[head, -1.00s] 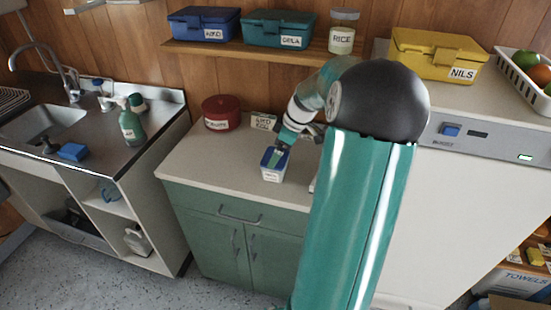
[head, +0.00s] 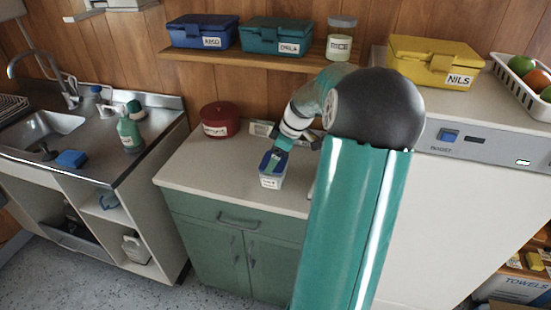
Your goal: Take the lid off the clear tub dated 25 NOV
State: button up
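A small clear tub (head: 268,182) with a blue lid (head: 267,160) and a white label stands upright near the middle of the counter (head: 195,170). The date on its label is too small to read. My gripper (head: 272,163) is at the tub's top, against or just over the lid. The fingers are small and partly hidden by my wrist, so I cannot tell whether they are open or closed on the lid. The lid appears to sit on the tub.
A red round tin (head: 220,119) stands at the counter's back left, with a white labelled item (head: 262,128) beside it. A shelf (head: 230,60) above holds a blue box (head: 203,32), a teal box (head: 276,35) and a rice jar (head: 341,40). The counter's left front is clear.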

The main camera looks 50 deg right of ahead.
jog(key=s+a+r, duration=0.6)
jog(key=s+r, duration=0.6)
jog(key=shift+a, duration=0.25)
